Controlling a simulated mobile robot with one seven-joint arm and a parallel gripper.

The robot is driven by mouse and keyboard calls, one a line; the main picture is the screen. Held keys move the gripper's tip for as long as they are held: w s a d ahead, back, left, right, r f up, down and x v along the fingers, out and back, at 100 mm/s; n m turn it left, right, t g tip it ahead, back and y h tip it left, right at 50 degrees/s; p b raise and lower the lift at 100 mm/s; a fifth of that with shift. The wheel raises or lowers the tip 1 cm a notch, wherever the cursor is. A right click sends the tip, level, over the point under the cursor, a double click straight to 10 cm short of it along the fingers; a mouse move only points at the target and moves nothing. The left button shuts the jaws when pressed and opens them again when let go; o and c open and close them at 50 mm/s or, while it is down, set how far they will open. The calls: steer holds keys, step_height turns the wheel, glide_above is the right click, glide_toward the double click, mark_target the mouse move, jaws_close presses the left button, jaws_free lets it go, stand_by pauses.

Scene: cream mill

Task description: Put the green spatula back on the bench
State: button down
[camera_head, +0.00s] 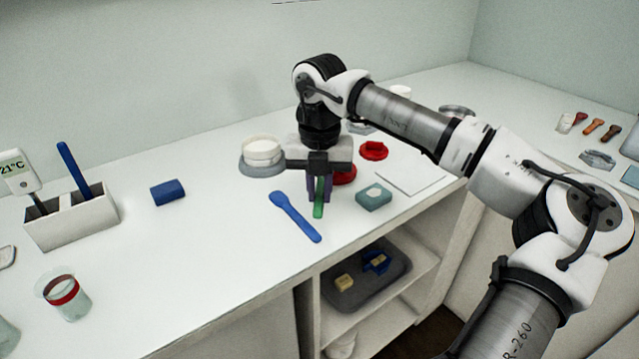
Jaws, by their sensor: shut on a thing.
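The green spatula (319,205) is a narrow green strip between my gripper's fingers, close to the bench top. My gripper (320,196) points down over the white bench (225,225) and is shut on the spatula. The spatula's upper part is hidden by the fingers and gripper body. I cannot tell whether its lower end touches the bench. A blue spatula (294,215) lies flat on the bench just left of my gripper.
A grey-green block (374,197) lies close right of my gripper, with red pieces (374,151) behind. A white tub (262,150) stands behind left. A white holder (72,224) with a blue tool stands far left. The bench's front edge is near.

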mark_target(320, 196)
steer(key=shift+f, duration=0.85)
steer(key=shift+f+b, duration=0.1)
steer(key=shift+b, duration=0.25)
steer(key=shift+f+b, duration=0.3)
steer(key=shift+b, duration=0.05)
steer(key=shift+f, duration=0.2)
steer(key=shift+s+f+b, duration=0.1)
steer(key=shift+f+b, duration=0.25)
steer(key=shift+b, duration=0.15)
steer(key=c, duration=1.3)
jaws_free()
steer(key=shift+f, duration=0.15)
steer(key=shift+r, duration=0.2)
steer(key=shift+r, duration=0.1)
